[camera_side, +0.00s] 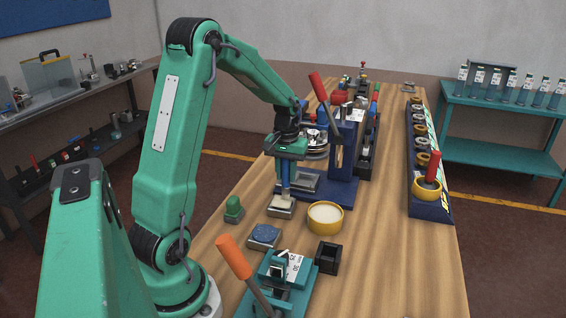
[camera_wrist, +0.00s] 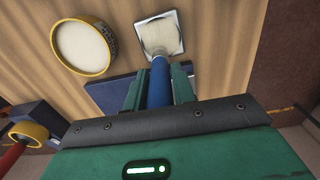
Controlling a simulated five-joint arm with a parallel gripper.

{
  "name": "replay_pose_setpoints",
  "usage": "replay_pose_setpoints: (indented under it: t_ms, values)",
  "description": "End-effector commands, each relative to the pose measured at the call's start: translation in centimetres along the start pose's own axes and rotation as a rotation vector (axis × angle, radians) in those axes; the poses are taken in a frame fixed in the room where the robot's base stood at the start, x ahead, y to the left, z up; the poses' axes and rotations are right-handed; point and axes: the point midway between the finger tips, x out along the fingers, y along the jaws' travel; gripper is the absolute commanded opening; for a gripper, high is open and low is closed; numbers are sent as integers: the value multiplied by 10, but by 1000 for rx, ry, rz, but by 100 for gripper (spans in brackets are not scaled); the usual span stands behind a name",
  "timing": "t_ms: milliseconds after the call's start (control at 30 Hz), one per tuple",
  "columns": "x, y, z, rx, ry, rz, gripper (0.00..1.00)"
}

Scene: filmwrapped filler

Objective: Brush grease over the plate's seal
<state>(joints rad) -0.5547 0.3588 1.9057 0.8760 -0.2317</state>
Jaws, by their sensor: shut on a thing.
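My gripper (camera_side: 286,160) is shut on the blue handle of a brush (camera_side: 285,182) that points straight down. In the wrist view the brush handle (camera_wrist: 158,84) sits between my two green fingers. Its pale bristles lie over a small square metal plate (camera_side: 279,212) on the wooden table. The plate also shows in the wrist view (camera_wrist: 177,46), with the bristles covering its middle. I cannot tell the seal apart, nor whether bristles press on it. A yellow tub of whitish grease (camera_side: 325,217) stands to the right of the plate; it also shows in the wrist view (camera_wrist: 82,47).
A blue press (camera_side: 342,150) with a red lever stands close behind the brush. A blue-topped pad (camera_side: 264,235), a green knob (camera_side: 233,208), a black box (camera_side: 329,258) and a teal fixture (camera_side: 290,270) with an orange lever stand nearer. A rack (camera_side: 428,207) runs along the right; bare table lies before it.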

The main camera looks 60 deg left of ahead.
Motion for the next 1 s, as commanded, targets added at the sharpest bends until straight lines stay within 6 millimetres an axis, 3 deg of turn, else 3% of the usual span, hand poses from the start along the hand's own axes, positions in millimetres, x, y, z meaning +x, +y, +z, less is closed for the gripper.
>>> replay_pose_setpoints:
  t_ms: [200, 300, 1000]
  values:
    - [-1, -1, -18, 0, 0, 0, 3]
    - [-20, -1, -18, 1, 7, 1, 3]
    - [-78, -1, -17, 0, 1, 0, 3]
